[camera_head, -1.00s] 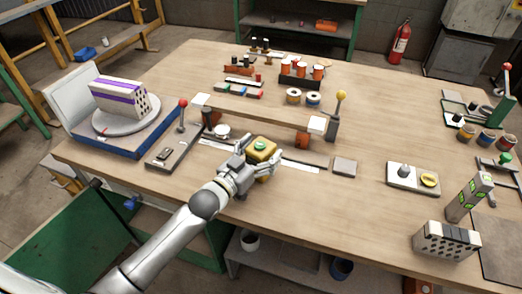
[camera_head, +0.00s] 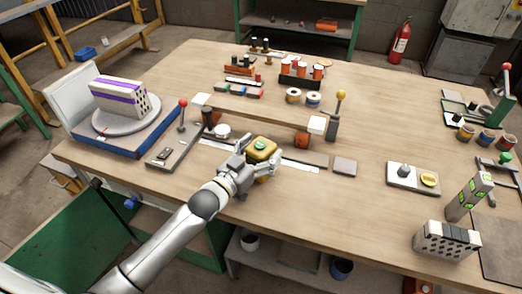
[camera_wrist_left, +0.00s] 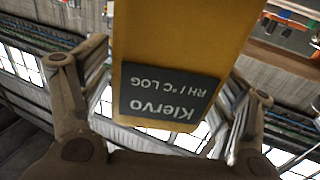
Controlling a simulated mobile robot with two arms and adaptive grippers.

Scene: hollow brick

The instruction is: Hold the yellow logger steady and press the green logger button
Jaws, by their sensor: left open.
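The yellow logger (camera_head: 264,154) sits at the front middle of the workbench, with a round green button (camera_head: 260,145) on top. In the left wrist view the logger (camera_wrist_left: 180,40) fills the middle, its dark label reading upside down "Kiervo RH/°C LOG". My left gripper (camera_head: 257,158) comes from the front left, its fingers on either side of the logger. In the wrist view the open fingers (camera_wrist_left: 165,100) flank the body closely; contact is not clear. The gripper hides part of the logger's lower front. My right gripper is not in view.
A beam with white end blocks (camera_head: 265,114) spans behind the logger. A red-knobbed lever (camera_head: 183,115) stands to the left and a yellow-knobbed lever (camera_head: 338,105) to the right. A grey block (camera_head: 344,166) lies to the right.

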